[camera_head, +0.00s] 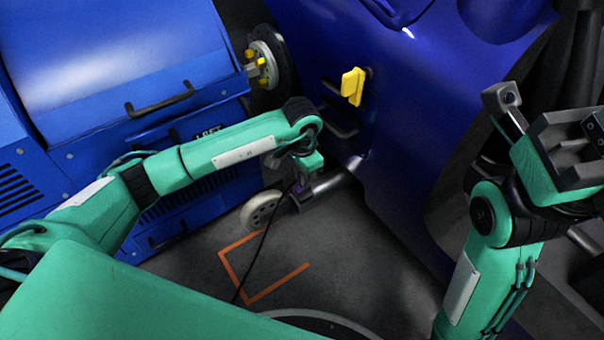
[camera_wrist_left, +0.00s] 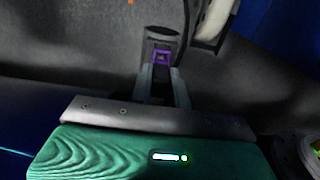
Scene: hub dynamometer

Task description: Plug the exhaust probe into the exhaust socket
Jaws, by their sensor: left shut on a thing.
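My left gripper (camera_head: 300,188) reaches down at the middle of the head view, beside the blue car's lower edge. It is shut on the exhaust probe, a dark part with a purple square mark; the probe (camera_wrist_left: 161,42) shows beyond the fingers in the left wrist view. In the head view the probe is mostly hidden by the gripper. A grey metal pipe (camera_head: 333,183), apparently the exhaust socket, sticks out from under the car right beside the gripper. I cannot tell whether probe and pipe touch. My right gripper (camera_head: 548,118) is open and empty at the right.
A blue dynamometer cabinet (camera_head: 125,60) with black handles stands at the left, with a hub with yellow nuts (camera_head: 262,66). A yellow handle (camera_head: 353,86) is on the car. A pale wheel (camera_head: 262,211) and black cable (camera_head: 262,240) lie near the gripper.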

